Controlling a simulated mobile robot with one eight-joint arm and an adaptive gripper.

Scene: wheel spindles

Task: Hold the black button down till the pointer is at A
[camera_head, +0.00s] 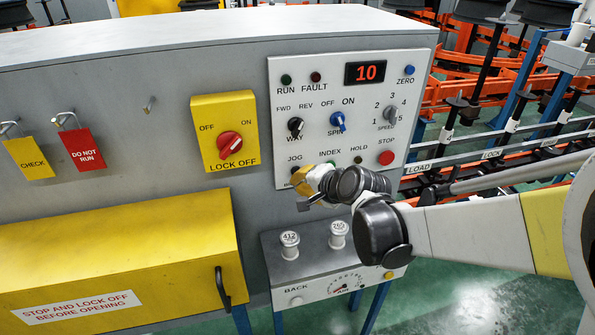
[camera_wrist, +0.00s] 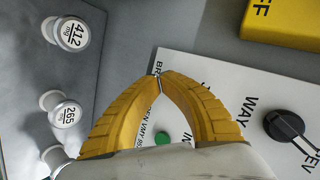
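A white control panel (camera_head: 275,100) stands on the grey cabinet. A small dark spot (camera_head: 295,170) shows under the JOG label, partly covered by my gripper; it may be the black button. My gripper (camera_head: 298,180) is at the panel's lower left, right by that spot. In the wrist view its yellow fingers (camera_wrist: 159,82) are shut, tips together with nothing between them, over the panel's edge area; the button is hidden there. I cannot tell whether the tips touch or press it. A small dial with a needle (camera_head: 345,287) is on the lower box; no pointer marked A is readable.
The green INDEX button (camera_head: 331,163), dark HOLD button (camera_head: 357,160), red STOP button (camera_head: 386,157) and black WAY knob (camera_head: 295,125) are close by. A yellow LOCK OFF switch (camera_head: 226,130) is left; the display (camera_head: 367,73) reads 10.

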